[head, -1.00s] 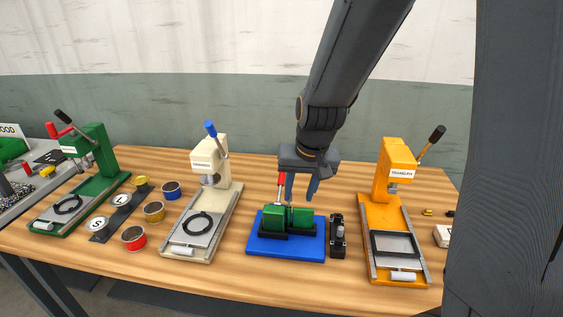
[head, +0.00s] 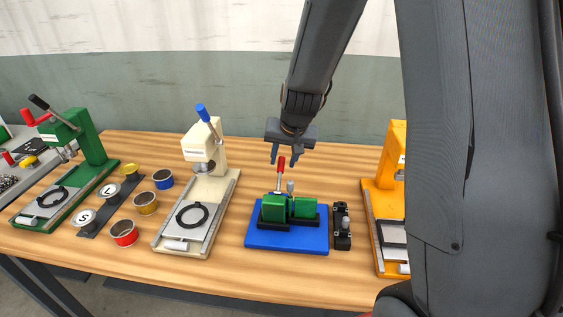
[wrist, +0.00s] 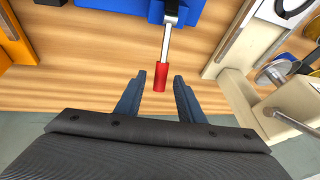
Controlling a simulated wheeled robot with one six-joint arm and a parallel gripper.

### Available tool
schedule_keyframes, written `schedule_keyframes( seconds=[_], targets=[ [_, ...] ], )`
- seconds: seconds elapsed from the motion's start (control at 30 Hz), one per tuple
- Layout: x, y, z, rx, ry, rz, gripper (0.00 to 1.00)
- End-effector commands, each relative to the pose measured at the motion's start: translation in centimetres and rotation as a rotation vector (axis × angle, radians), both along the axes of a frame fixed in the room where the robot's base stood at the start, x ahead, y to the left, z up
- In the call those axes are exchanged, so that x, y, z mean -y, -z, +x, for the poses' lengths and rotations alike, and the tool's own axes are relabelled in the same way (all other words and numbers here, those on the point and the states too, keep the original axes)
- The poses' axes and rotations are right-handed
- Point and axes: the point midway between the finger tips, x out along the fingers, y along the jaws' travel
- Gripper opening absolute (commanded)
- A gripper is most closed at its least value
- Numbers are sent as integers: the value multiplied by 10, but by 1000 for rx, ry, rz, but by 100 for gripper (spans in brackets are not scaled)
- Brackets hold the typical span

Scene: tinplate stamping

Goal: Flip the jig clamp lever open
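The jig (head: 288,238) is a blue base with green blocks (head: 275,207) in black holders, standing on the table. Its clamp lever (head: 280,168) has a red grip on a metal rod and points upward behind the green blocks. My gripper (head: 283,157) is above and behind the jig. It also shows in the wrist view (wrist: 160,80), open, with nothing held between its fingers.
A cream press (head: 205,190) stands left of the jig, and an orange press (head: 385,190) stands right, partly hidden by my arm. A small black fixture (head: 341,226) sits beside the jig. A green press (head: 75,170) and several tins (head: 124,233) are farther left.

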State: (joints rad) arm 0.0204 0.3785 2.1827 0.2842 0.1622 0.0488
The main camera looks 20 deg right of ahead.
Motion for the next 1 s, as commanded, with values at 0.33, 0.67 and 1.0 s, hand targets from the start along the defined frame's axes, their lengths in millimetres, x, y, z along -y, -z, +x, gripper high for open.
schedule_keyframes(
  seconds=[0.33,0.67,1.0],
  targets=[
    [-3,22,10,0,-4,-1,35],
    [-3,22,10,1,-3,0,15],
    [-4,21,10,4,-6,-2,0]
  ],
)
